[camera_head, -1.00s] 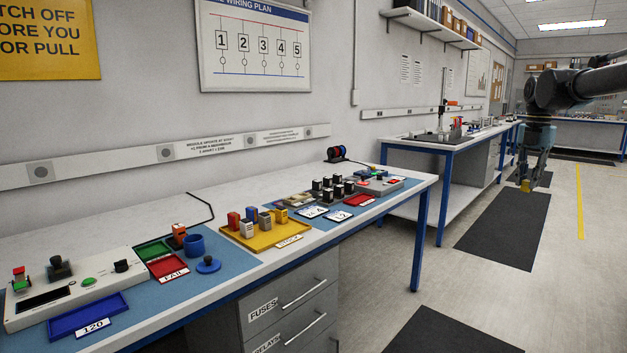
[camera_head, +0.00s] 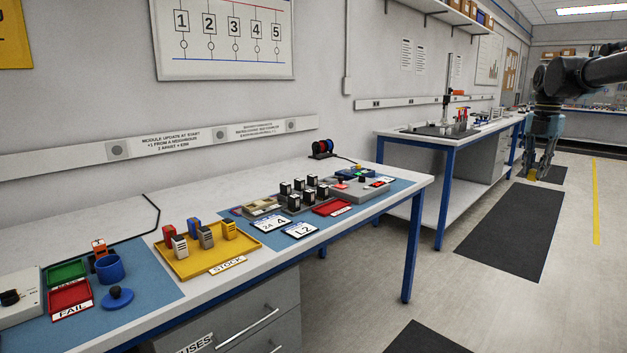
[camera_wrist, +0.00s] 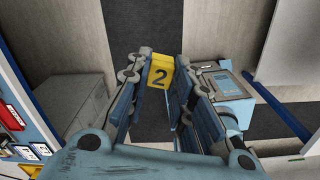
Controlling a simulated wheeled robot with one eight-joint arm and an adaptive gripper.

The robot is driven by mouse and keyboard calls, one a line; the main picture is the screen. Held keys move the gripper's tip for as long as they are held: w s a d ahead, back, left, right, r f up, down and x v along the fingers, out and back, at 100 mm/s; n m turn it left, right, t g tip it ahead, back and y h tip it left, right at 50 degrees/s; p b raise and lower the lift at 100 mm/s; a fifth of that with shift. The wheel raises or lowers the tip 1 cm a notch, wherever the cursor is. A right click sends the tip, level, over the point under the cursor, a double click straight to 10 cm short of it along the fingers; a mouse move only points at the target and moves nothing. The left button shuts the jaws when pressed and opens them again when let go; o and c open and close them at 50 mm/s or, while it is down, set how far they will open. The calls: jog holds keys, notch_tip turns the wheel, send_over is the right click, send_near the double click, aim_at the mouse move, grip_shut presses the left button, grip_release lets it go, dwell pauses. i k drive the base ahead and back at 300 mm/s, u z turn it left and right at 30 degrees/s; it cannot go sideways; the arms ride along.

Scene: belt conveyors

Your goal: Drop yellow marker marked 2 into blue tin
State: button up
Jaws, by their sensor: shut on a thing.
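My gripper (camera_head: 541,172) hangs over the aisle at the right of the head view, shut on the yellow marker (camera_wrist: 160,71). The marker's face shows a black 2 in the wrist view, and it sits between the fingertips. In the head view the marker (camera_head: 532,176) is a small yellow spot at the finger ends. The blue tin (camera_head: 110,269) stands upright and uncovered on the blue mat at the lower left, far from my gripper. A blue round lid with a dark knob (camera_head: 117,298) lies beside the tin.
Red FAIL tray (camera_head: 70,298) and green tray (camera_head: 67,272) sit left of the tin. An orange block (camera_head: 99,248) stands behind it. The yellow STOCK tray (camera_head: 206,258) holds several blocks. A second bench (camera_head: 440,140) stands farther back. The floor aisle is clear.

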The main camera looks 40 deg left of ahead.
aim_at(114, 276)
jog(key=u, duration=0.05)
jog(key=i, duration=1.25)
jog(key=u, duration=3.55)
jog(key=i, duration=1)
jog(key=z, duration=0.05)
